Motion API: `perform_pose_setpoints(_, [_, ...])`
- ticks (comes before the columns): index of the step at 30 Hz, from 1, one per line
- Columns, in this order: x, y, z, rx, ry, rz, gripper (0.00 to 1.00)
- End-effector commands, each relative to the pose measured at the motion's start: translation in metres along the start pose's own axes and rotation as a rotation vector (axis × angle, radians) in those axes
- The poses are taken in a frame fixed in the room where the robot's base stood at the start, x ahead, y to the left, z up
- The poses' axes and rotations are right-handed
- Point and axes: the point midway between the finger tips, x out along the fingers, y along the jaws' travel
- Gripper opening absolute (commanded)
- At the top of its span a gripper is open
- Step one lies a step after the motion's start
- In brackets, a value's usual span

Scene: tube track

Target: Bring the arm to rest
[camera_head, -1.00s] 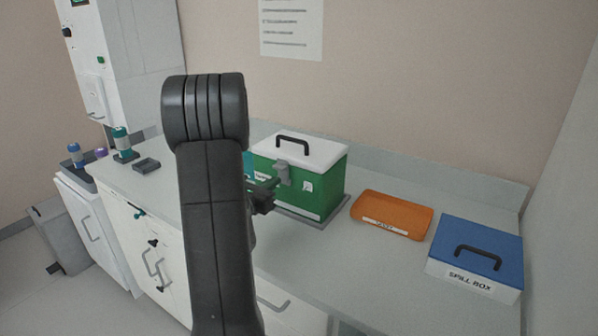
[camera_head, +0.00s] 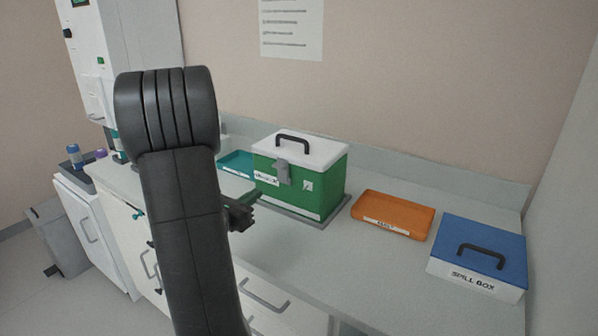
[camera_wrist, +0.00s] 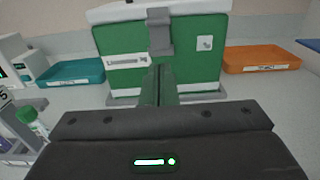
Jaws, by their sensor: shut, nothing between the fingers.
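My arm (camera_head: 185,220) rises dark grey across the left middle of the head view. My gripper (camera_head: 246,208) shows only partly past the arm's right side, in front of the green box. In the wrist view my gripper's fingers (camera_wrist: 160,88) are together and empty, pointing at the front of the green box (camera_wrist: 190,68). The green box (camera_head: 325,188) has a white lid, a black handle and a grey latch, and its lid is closed. It stands on a grey base plate on the counter. A gap between fingers and box is hard to judge.
A teal tray (camera_head: 237,162) lies left of the green box. An orange tray (camera_head: 393,214) and a blue-lidded spill box (camera_head: 478,255) stand to its right. A green-capped tube (camera_wrist: 30,121) stands at left in the wrist view. The front counter (camera_head: 330,262) is clear.

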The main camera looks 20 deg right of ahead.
Motion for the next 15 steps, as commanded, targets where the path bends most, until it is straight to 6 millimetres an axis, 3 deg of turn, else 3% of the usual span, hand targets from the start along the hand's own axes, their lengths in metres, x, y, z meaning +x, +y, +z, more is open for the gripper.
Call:
perform_pose_setpoints(8, [0.004, 0.0, 0.0, 0.0, 0.001, -0.002, 0.0])
perform_pose_setpoints(15, [0.033, -0.001, 0.001, 0.0, 0.001, -0.005, 0.0])
